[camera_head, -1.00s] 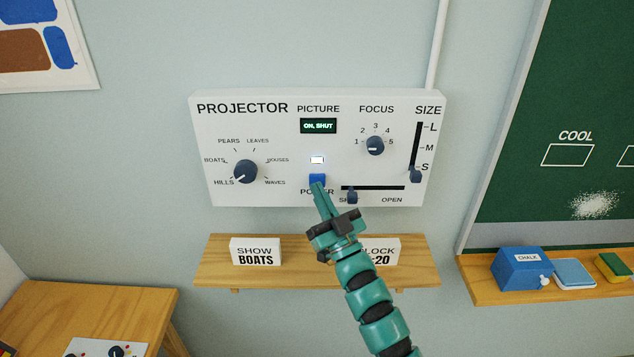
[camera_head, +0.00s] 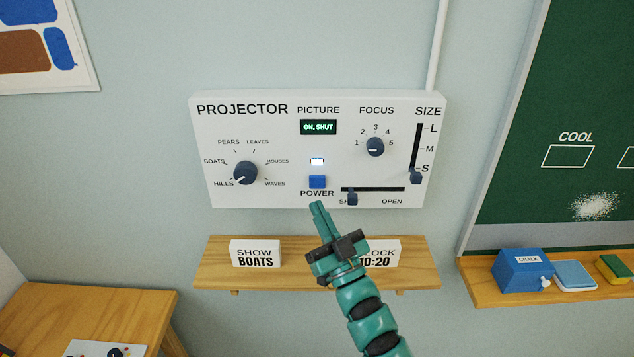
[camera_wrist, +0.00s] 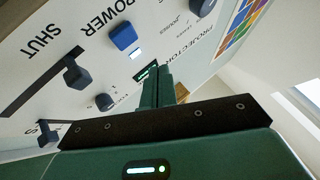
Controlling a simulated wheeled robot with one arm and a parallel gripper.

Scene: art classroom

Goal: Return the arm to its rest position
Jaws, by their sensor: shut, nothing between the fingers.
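My gripper (camera_head: 318,208) is shut and empty. Its fingertips are just below the blue power button (camera_head: 317,181) on the white projector panel (camera_head: 280,195), apart from the button in the head view. The green display (camera_head: 318,126) reads "ON, SHUT" and the small lamp above the button is lit. In the wrist view the closed fingers (camera_wrist: 157,85) point toward the panel, and the blue button (camera_wrist: 123,36) shows to their upper left.
A wooden shelf (camera_head: 215,272) below the panel holds a "SHOW BOATS" sign (camera_head: 255,253) and a clock sign (camera_head: 384,250), partly hidden by my arm. A chalkboard ledge (camera_head: 480,292) is at right, a wooden table (camera_head: 110,305) at lower left.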

